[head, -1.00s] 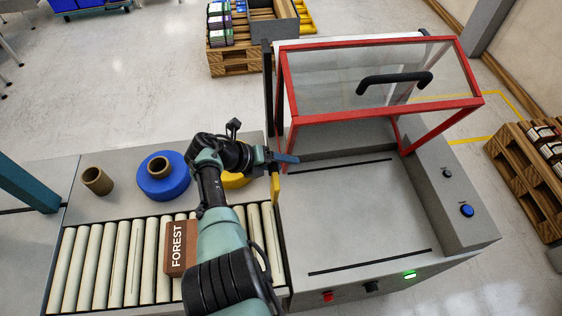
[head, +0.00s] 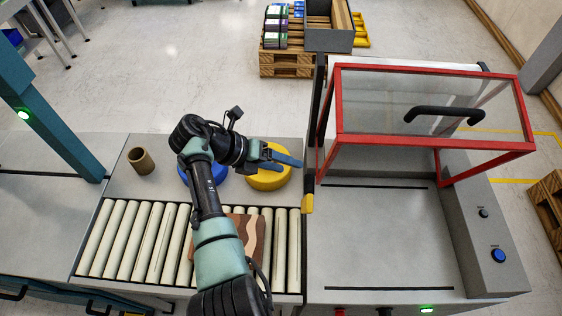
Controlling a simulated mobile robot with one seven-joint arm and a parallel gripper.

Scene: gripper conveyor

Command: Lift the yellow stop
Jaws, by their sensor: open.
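The yellow stop (head: 307,203) is a small upright yellow piece at the right end of the roller conveyor, beside the machine bed. My gripper (head: 290,159) has blue fingers pointing right. It is open and empty, up and a little to the left of the stop in the picture, and apart from it. One finger hides most of the other, so the gap between them is hard to see.
A yellow roll (head: 265,182) and a blue roll (head: 211,178), partly hidden by my arm, lie on the ledge behind the rollers. A brown tube (head: 141,160) stands left of them. The red-framed clear hood (head: 430,148) is raised over the clear machine bed (head: 375,240).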

